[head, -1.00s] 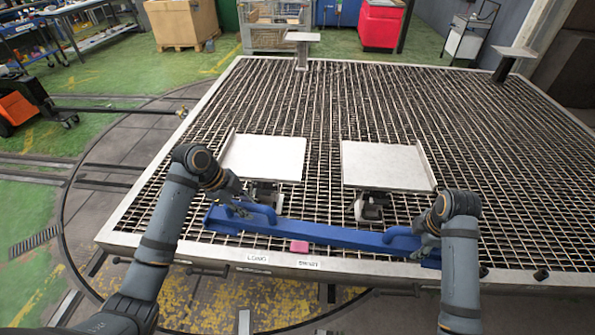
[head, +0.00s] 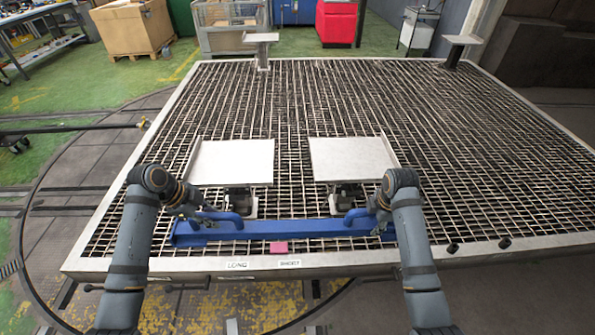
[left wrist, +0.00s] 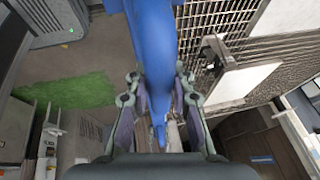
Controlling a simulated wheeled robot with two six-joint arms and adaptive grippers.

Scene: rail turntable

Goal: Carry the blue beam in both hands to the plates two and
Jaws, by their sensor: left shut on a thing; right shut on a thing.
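The blue beam (head: 290,229) lies level across the front of the grating in the head view, with a raised handle near each end. My left gripper (head: 205,214) is shut on its left handle. My right gripper (head: 378,209) is shut at its right handle, its fingertips partly hidden. In the left wrist view the blue beam (left wrist: 152,45) runs between the left gripper's fingers (left wrist: 158,100). Two pale near plates, left (head: 232,160) and right (head: 352,158), stand just beyond the beam. Two small far plates, left (head: 262,38) and right (head: 461,40), stand on posts at the back.
The grating platform (head: 470,160) has a pale metal rim and is clear right of the near plates. A pink block (head: 279,247) shows at the beam's front edge. LONG (head: 237,265) and SHORT (head: 290,263) labels mark the front rim. Dark clamps sit under the near plates.

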